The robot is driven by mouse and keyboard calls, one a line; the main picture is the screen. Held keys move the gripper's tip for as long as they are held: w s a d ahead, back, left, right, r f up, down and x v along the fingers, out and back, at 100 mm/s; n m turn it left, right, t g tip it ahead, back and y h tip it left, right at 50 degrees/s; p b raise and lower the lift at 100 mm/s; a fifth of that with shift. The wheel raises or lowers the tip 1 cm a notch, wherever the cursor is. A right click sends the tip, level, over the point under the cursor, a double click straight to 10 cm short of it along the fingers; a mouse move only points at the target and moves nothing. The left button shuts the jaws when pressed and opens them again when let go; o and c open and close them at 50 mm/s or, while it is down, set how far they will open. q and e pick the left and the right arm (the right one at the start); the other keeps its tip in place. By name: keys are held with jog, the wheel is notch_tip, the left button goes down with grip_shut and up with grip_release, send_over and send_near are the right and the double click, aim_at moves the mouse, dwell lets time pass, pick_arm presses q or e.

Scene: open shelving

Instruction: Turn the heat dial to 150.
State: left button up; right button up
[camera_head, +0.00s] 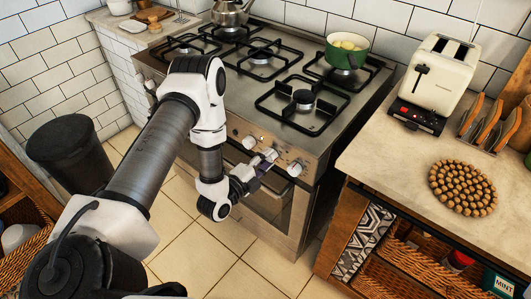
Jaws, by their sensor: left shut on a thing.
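The stove (215,78) has a steel front panel with several white dials. Its readings are too small to make out, so I cannot tell which number a dial points to. My left gripper (263,164) reaches this panel from the left and is shut on a white dial (270,154), which it partly hides. Another dial (249,142) shows just to the left and one (295,169) to the right. My right gripper is not in view.
A green pot (346,51) and a kettle (230,12) stand on the hob. A toaster (437,75) and a round beaded trivet (463,188) are on the right counter (385,158). A dark bin (68,150) stands at left. The tiled floor (188,255) before the stove is clear.

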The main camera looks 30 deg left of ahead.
pick_arm(q)
jog(key=shift+d+m+y+p, duration=0.1)
jog(key=shift+m+y+p, duration=0.3)
jog(key=shift+m+p, duration=4.5)
jog(key=shift+m+b, duration=0.3)
jog(key=shift+m, duration=0.1)
jog(key=o, duration=1.2)
jog(key=shift+c, duration=0.2)
notch_tip(320, 180, up, 10)
